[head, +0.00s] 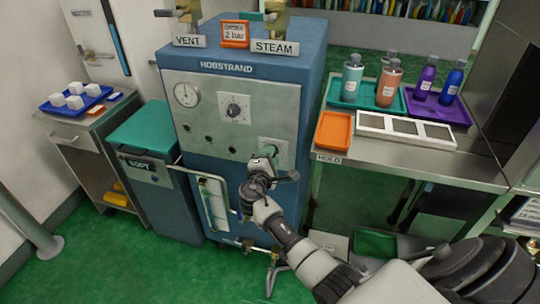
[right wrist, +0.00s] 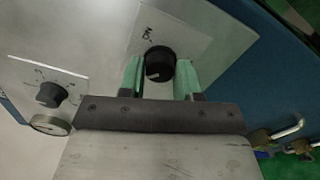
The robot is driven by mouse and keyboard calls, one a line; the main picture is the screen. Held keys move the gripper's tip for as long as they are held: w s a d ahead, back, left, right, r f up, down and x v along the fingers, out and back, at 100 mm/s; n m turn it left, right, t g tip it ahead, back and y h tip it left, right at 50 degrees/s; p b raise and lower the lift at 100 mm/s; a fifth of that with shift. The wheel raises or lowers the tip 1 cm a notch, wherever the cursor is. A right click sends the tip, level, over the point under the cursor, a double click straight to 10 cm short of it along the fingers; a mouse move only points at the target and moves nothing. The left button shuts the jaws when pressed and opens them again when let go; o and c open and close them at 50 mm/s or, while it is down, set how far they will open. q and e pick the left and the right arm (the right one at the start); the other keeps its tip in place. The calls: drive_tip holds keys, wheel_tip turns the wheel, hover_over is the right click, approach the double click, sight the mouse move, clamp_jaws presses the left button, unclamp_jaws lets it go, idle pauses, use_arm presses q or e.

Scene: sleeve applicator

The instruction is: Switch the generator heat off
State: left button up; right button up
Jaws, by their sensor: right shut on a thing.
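The blue generator (head: 252,65), marked HOBSTRAND, stands in the middle of the head view with a grey control panel (head: 206,129). My right gripper (head: 266,156) is at the lower right knob of this panel. In the right wrist view its green fingers (right wrist: 160,78) are shut on a black round knob (right wrist: 159,64) with a white pointer line. My left gripper is not in view.
A pressure gauge (head: 187,95) is at the panel's upper left. VENT (head: 189,41) and STEAM (head: 275,47) signs stand on top. A sight glass (head: 213,203) juts out at the front. A bench (head: 400,156) with trays and bottles is at right, a teal-lidded bin (head: 140,130) at left.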

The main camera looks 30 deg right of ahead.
drive_tip(key=shift+f, duration=0.1)
idle(0.4)
drive_tip(key=o, duration=0.9)
drive_tip(key=shift+o, duration=0.2)
drive_tip(key=v, duration=1.1)
drive_tip(key=s+a+f+g+y+p, duration=0.1)
drive_tip(key=s+f+g+y, duration=0.3)
drive_tip(key=f, duration=0.6)
drive_tip(key=s+a+f+y, duration=0.2)
drive_tip(key=s+f, duration=0.4)
drive_tip(key=f, duration=0.5)
drive_tip(key=s+a+f+g+y+p, duration=0.1)
drive_tip(key=s+f+y, duration=0.35)
drive_tip(key=f, duration=0.55)
drive_tip(key=s+f+m+g+y+p, duration=0.1)
drive_tip(key=s+f+m, duration=0.3)
drive_tip(key=s, duration=1.1)
drive_tip(key=s+a+f+m+g+y+p, duration=0.1)
drive_tip(key=s+f+m+g, duration=0.3)
drive_tip(key=s, duration=1.2)
wheel_tip(320, 180, down, 4)
drive_tip(key=shift+s+a+f+m+g+y, duration=0.1)
drive_tip(key=shift+s+a+m+g+y, duration=0.15)
drive_tip(key=shift+m+y, duration=0.45)
